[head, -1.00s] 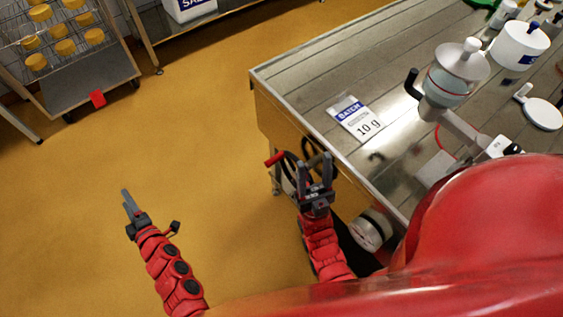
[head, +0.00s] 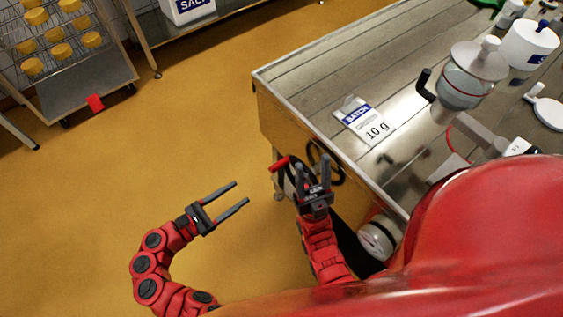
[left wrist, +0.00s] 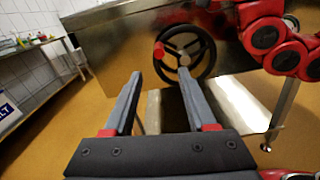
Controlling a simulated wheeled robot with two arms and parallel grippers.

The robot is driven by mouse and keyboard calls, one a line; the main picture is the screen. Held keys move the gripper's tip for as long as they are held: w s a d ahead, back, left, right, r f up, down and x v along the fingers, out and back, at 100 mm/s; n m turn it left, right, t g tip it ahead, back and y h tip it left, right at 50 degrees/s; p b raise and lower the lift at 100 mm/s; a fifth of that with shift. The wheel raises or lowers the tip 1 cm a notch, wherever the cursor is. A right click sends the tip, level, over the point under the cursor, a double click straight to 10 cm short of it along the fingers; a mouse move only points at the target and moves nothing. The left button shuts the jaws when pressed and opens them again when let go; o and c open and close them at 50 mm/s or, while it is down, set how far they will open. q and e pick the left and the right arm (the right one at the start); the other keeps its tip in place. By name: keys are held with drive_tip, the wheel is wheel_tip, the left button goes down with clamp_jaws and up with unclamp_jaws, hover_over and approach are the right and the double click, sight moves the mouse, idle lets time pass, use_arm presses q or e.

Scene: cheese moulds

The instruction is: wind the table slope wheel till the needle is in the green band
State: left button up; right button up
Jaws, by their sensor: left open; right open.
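The slope wheel is a dark spoked handwheel (left wrist: 207,55) on the table's end panel, with a red knob (head: 279,164) on its rim. In the left wrist view the knob (left wrist: 158,49) is at the wheel's left. My left gripper (head: 241,192) is open and empty, left of the wheel and pointing towards it, apart from it. My right gripper (head: 312,162) is open, in front of the wheel in the head view and hiding part of it; I cannot tell whether it touches. A round white dial (head: 377,240) sits low by the table side; its needle and green band cannot be made out.
The steel table (head: 315,66) carries a batch card (head: 366,119) reading 10 g and a dispenser (head: 470,80). A rack of yellow cheeses (head: 75,75) stands at the far left. The floor left of the table is clear.

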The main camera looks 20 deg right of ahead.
sight(282, 163)
use_arm(q)
drive_tip(key=x, duration=1.6)
drive_tip(key=shift+w+d+f+p, duration=0.15)
drive_tip(key=shift+d+p, duration=0.15)
drive_tip(key=shift+p, duration=0.05)
clamp_jaws()
idle(0.5)
